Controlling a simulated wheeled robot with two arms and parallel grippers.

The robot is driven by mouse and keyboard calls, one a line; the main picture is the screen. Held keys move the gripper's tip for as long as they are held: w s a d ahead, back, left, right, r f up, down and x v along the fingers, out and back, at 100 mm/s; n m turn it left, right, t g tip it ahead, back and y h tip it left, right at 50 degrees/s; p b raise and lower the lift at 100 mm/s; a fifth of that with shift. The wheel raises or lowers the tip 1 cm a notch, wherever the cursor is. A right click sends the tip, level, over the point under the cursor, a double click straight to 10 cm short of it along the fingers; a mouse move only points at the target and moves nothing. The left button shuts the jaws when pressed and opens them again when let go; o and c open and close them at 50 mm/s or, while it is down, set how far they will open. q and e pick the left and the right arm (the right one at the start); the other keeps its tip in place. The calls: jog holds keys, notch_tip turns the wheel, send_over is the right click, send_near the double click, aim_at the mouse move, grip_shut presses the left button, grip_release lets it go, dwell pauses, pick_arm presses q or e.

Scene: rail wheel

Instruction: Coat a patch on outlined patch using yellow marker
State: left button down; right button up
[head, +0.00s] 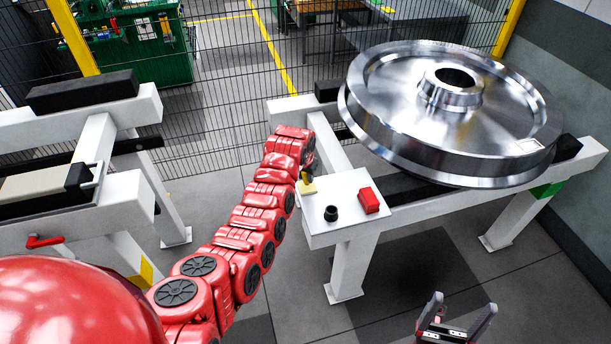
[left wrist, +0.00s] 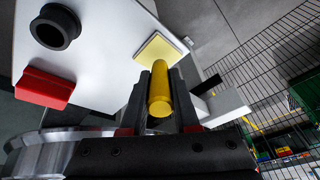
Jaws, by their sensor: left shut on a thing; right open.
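A large steel rail wheel (head: 410,90) lies flat on a white stand. A small white-outlined patch (head: 530,145) is on its rim at the right. The yellow marker (head: 306,178) is upright over the small white shelf at the stand's left end. It also shows in the left wrist view (left wrist: 160,88), between my left gripper's fingers. My left gripper (head: 307,170) is shut on the marker, above a pale yellow block (head: 308,189); I cannot tell whether the marker touches it. My right gripper (head: 456,322) is open and empty at the bottom, in front of the stand.
A red block (head: 368,200) and a black ring-shaped holder (head: 331,213) sit on the white shelf (head: 345,228). Another white stand (head: 130,110) is at the left. A wire fence (head: 230,90) runs behind. Open floor lies in front of the wheel.

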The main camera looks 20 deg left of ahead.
pick_arm(q)
jog(key=shift+s+f+b, duration=0.1)
jog(key=shift+f+b, duration=0.45)
jog(key=shift+f, duration=0.05)
dwell(1.7)
jog(key=shift+r, duration=3.55)
jog(key=shift+f, duration=0.1)
